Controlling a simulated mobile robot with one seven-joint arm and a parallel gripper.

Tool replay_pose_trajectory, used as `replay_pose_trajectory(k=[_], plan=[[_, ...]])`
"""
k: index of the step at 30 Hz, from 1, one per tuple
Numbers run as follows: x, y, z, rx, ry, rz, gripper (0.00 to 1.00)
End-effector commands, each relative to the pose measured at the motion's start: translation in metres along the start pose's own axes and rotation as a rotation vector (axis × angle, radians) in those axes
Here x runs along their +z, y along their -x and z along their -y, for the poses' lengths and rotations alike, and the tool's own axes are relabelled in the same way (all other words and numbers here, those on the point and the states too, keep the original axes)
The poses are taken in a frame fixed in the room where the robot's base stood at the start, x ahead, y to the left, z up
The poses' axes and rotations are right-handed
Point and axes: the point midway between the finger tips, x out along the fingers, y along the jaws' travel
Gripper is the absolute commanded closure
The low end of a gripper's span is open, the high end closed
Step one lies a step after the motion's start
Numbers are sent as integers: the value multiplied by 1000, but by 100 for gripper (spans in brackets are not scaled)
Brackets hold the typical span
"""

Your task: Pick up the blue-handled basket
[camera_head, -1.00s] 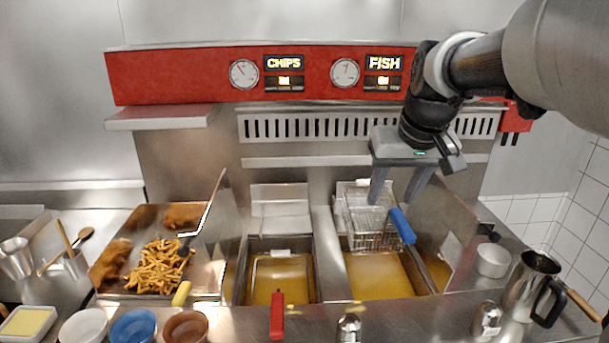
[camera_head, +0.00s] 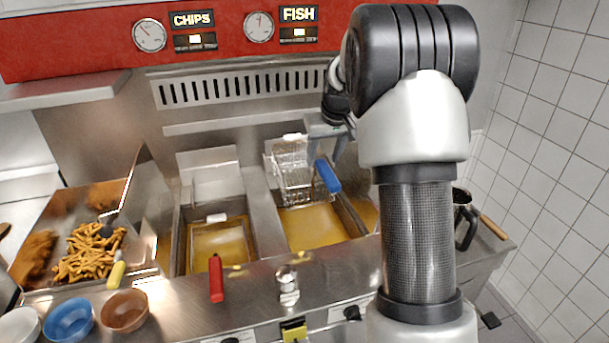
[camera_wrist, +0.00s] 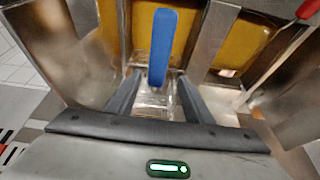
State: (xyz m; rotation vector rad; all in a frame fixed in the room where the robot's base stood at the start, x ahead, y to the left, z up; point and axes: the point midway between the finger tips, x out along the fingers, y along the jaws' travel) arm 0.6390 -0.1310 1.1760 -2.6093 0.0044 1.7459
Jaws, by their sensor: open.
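The blue-handled basket (camera_head: 292,172) is a wire basket hung at the back of the right fryer vat, above the oil. Its blue handle (camera_head: 327,176) points toward the front and slants down. In the wrist view the blue handle (camera_wrist: 162,45) stands upright in the picture, between the two fingers and reaching beyond them. My gripper (camera_head: 328,150) is open beside the handle's rear end, with the fingers apart on either side of it in the wrist view (camera_wrist: 158,85). Part of my gripper is hidden behind my arm in the head view.
A left vat of oil (camera_head: 218,245) has a red handle (camera_head: 216,278) in front. A tray of chips (camera_head: 88,250) with a yellow handle (camera_head: 117,274) lies at left. Bowls (camera_head: 124,310) stand at front left. A metal jug (camera_head: 464,215) is partly behind my arm.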

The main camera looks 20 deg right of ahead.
Motion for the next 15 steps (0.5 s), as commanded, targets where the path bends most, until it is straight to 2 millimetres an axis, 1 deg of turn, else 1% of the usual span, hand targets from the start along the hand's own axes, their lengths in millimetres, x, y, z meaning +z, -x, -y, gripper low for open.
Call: replay_pose_trajectory(k=[1,3,8,15], plan=[[0,-7,0,-1,0,2,53],[0,-13,0,0,0,0,53],[-2,-21,-1,0,0,0,53],[-7,-56,-5,-1,0,1,53]])
